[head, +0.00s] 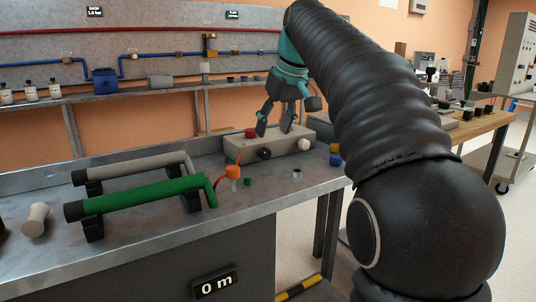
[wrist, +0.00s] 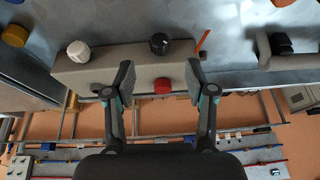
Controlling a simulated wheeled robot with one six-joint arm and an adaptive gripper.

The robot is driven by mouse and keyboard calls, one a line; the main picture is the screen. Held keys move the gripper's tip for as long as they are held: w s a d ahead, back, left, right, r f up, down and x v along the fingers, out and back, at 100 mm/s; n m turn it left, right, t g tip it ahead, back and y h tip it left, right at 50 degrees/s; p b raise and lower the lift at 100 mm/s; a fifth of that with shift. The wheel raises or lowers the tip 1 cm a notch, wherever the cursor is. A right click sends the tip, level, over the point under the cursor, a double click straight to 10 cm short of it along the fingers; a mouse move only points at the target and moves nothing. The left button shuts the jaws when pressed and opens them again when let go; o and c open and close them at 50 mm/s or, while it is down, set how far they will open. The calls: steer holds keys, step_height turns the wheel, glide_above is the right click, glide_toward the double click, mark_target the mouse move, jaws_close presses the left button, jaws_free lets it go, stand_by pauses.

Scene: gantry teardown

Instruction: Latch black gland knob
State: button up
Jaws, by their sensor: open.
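A beige box (head: 282,152) stands on the metal bench, and its long face shows in the wrist view (wrist: 118,62). The black gland knob (head: 264,153) is on the front face, left of a white knob (head: 304,143). In the wrist view the black knob (wrist: 159,43) and white knob (wrist: 77,51) are both clear of my fingers. A red knob (head: 251,132) sits on top; in the wrist view the red knob (wrist: 162,86) appears between my fingertips. My gripper (head: 274,130) is open and empty over the box, pointing down. I cannot tell the black knob's latch state.
A green tube (head: 140,197) and a grey tube (head: 135,170) lie on black supports at left. An orange part (head: 233,172) stands close to the box's front left. A shelf with pipes (head: 180,90) runs behind.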

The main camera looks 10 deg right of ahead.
mark_target(267, 149)
steer(key=b+x, duration=0.1)
steer(key=x, duration=0.6)
jaws_close()
